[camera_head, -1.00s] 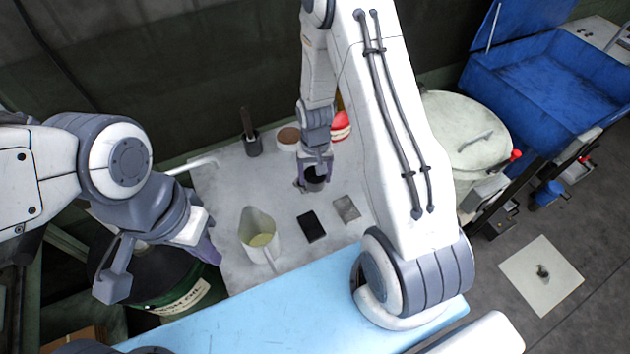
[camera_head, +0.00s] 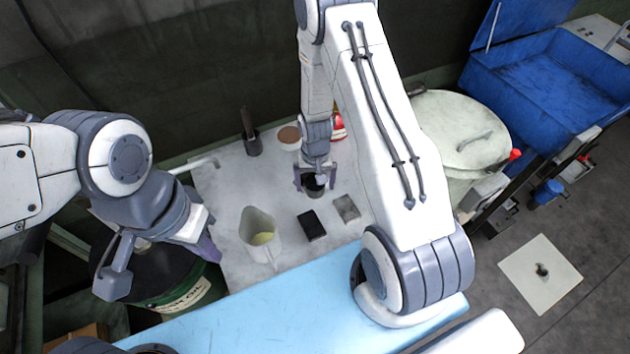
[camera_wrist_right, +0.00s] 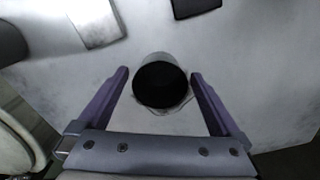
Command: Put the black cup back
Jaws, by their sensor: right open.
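The black cup (camera_head: 314,187) stands on the grey table, in line with the black block and grey block but farther back. In the right wrist view the dark-mouthed cup (camera_wrist_right: 161,83) sits between the spread fingers, with a gap on both sides. My right gripper (camera_head: 315,178) is open just above and around the cup; it also shows in the wrist view (camera_wrist_right: 161,95). My left gripper (camera_head: 165,268) is off to the left, over the dark oil drum, and I cannot tell its opening.
A pale jug (camera_head: 259,238) stands left on the grey table (camera_head: 222,186). A black block (camera_head: 311,226) and a grey block (camera_head: 346,208) lie nearer. A dark holder (camera_head: 252,144) and a brown-topped pot (camera_head: 289,137) stand at the back. A lidded bin (camera_head: 462,128) is right.

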